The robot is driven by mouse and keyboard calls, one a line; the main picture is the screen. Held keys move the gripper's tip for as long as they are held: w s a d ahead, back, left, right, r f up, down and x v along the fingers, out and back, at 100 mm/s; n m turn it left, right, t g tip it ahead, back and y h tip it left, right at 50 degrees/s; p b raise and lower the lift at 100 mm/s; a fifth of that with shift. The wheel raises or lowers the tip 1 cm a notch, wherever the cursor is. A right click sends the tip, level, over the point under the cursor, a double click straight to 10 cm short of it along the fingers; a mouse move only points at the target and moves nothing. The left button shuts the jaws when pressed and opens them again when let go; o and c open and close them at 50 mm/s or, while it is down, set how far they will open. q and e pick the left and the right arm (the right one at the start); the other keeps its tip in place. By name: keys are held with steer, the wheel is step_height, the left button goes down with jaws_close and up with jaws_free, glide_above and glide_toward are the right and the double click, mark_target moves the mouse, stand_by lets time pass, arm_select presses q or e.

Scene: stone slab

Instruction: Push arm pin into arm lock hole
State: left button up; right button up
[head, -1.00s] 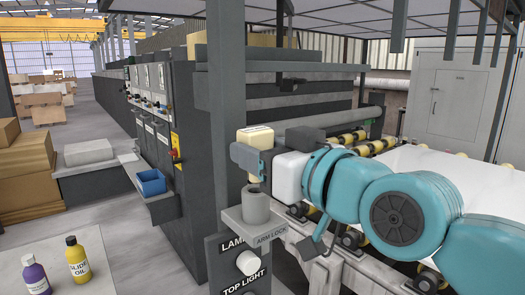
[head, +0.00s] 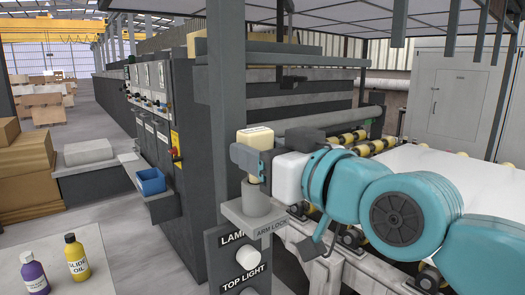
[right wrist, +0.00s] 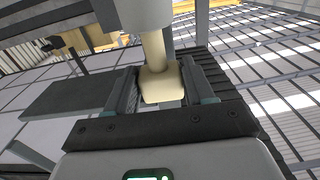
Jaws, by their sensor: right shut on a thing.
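The arm pin has a cream block-like head (head: 255,136) and a cream shaft that points down. My right gripper (head: 247,158) is shut on the pin's head, upright above the arm lock. The arm lock is a grey round socket (head: 256,201) on a bracket labelled ARM LOCK. In the right wrist view the pin's head (right wrist: 162,84) sits between the fingers (right wrist: 160,92), and its shaft runs to the grey socket (right wrist: 141,14). The shaft's tip is hidden, so I cannot tell how deep it sits. My left gripper is not in view.
A grey post (head: 229,110) stands just left of the socket. A panel with LAMP and TOP LIGHT labels (head: 240,262) is below it. A roller conveyor (head: 420,160) lies behind my right arm. Two bottles (head: 76,258) stand at the lower left.

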steer(key=shift+f+b, duration=2.05)
steer(key=shift+f, duration=0.05)
steer(key=o, duration=1.3)
steer(key=b+v, duration=0.2)
steer(key=v, duration=1.4)
steer(key=shift+s+d+r, duration=0.1)
steer(key=shift+s+d, duration=0.05)
steer(key=shift+s, duration=0.05)
